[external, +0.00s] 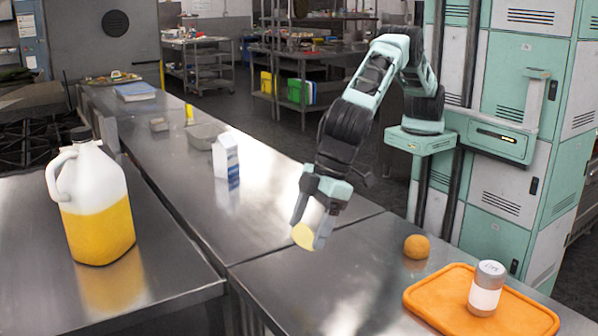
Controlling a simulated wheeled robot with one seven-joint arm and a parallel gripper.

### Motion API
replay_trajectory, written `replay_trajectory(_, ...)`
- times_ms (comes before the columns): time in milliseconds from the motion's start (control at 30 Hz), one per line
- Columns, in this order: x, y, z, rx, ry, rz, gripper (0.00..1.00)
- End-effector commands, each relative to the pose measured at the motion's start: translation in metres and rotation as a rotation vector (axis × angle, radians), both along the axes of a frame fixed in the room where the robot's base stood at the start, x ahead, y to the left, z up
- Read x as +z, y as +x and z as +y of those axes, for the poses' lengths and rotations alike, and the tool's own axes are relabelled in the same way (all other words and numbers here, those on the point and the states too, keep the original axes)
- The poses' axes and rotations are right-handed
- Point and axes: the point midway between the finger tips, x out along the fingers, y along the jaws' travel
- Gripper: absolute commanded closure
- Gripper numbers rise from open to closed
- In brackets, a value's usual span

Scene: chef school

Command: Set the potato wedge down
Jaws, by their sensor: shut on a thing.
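The potato wedge (303,237) is a pale yellow piece held at the tips of my gripper (308,232). My gripper points downward with its fingers shut on the wedge. In the external view it hangs in front of the steel counter (290,285), near the seam between two counter sections. The wedge looks raised above the surface, but the exact height cannot be told. Part of the wedge is hidden by a finger.
An orange tray (430,295) with a white-labelled jar (486,290) lies at the right, with a round orange-brown item (417,247) behind it. A carton (226,156), a metal pan (205,135) and a large yellow jug (97,215) stand left. Steel left of the tray is clear.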

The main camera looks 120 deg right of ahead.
Motion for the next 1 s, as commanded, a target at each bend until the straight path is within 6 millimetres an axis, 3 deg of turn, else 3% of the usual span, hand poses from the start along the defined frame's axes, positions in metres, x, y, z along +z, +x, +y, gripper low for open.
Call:
replay_trajectory(200,0.006,-0.050,0.063,0.080,0.000,0.001,0.46)
replay_trajectory(400,0.005,-0.083,0.096,0.124,-0.001,0.000,0.46)
replay_trajectory(733,-0.045,-0.091,0.102,0.132,-0.001,0.003,0.46)
replay_trajectory(1000,-0.068,-0.090,0.102,0.133,-0.001,0.001,0.46)
